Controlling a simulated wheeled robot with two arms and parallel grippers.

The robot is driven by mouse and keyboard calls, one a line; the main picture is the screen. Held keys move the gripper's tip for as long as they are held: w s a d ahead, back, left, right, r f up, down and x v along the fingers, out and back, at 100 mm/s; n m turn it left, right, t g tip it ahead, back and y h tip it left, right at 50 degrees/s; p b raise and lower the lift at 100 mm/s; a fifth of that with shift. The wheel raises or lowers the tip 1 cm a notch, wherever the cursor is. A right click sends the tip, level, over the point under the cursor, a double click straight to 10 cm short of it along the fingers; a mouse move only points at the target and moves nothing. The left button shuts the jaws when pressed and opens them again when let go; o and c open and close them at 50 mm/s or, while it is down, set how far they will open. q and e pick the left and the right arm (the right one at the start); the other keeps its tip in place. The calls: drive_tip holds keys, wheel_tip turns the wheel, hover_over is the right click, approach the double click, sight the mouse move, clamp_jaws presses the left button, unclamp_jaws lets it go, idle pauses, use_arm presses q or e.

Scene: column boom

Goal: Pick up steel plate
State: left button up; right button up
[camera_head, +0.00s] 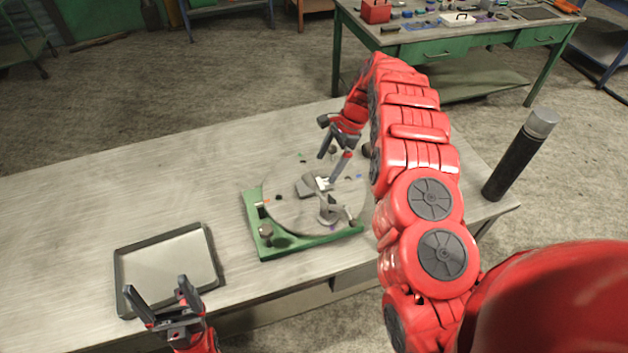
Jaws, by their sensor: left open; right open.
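A small light metal piece (323,184), which looks like the steel plate, sits at a clamp-like fixture (329,210) on a round grey disc (285,205). The disc lies on a green base (300,246) on the table. My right gripper (329,165) is open above the disc, its fingers pointing down close to the light piece. I cannot tell whether they touch it. My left gripper (159,289) is open and empty at the front edge of a shallow grey tray (118,270).
The long grey table (70,220) is bare left of the disc and behind the tray. A black cylinder with a grey cap (519,155) stands at the right. A green workbench (440,48) with a red box (376,11) and small items stands behind.

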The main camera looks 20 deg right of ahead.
sight(318, 184)
drive_tip(key=shift+s+a+f, duration=0.1)
drive_tip(key=shift+a+f, duration=0.1)
drive_tip(key=shift+f, duration=0.2)
drive_tip(key=shift+a+f+p, duration=0.1)
drive_tip(key=shift+a+p, duration=0.1)
drive_tip(key=shift+p, duration=0.25)
drive_tip(key=p+x, duration=0.3)
drive_tip(key=x, duration=0.1)
drive_tip(key=shift+s+a, duration=0.3)
drive_tip(key=shift+a, duration=0.1)
drive_tip(key=shift+a+f, duration=0.15)
drive_tip(key=shift+f, duration=0.15)
clamp_jaws()
